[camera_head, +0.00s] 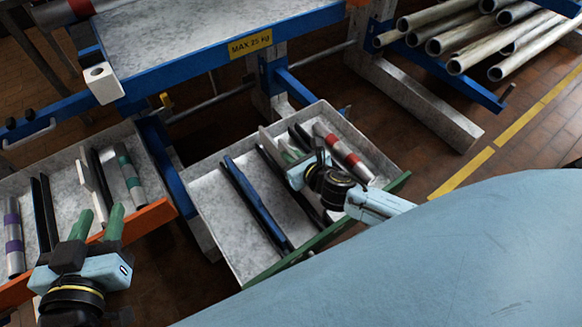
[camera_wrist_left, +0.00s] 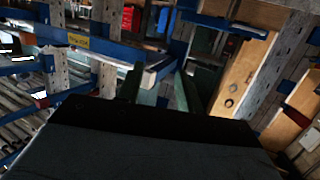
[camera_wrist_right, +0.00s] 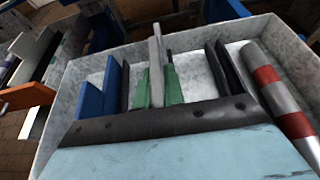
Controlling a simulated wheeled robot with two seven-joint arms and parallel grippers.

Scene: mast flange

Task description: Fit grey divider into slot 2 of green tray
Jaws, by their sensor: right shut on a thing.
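The green tray (camera_head: 300,255) is a grey metal tray with a green front edge, right of centre in the head view. My right gripper (camera_head: 296,160) is inside it. In the right wrist view its green fingers (camera_wrist_right: 158,88) are shut on the pale grey divider (camera_wrist_right: 156,50), which stands upright between them. The divider's far end shows in the head view (camera_head: 267,140). Its lower edge is hidden, so I cannot tell whether it sits in a slot. My left gripper (camera_head: 98,222) is open and empty at the orange-edged tray (camera_head: 150,217).
The green tray also holds blue dividers (camera_head: 255,205), dark dividers and a red-banded cylinder (camera_head: 343,152). The orange-edged tray holds dividers and cylinders with green (camera_head: 128,178) and purple bands. A blue-framed bench (camera_head: 220,50) stands behind. Pipes (camera_head: 480,35) lie on a rack at upper right.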

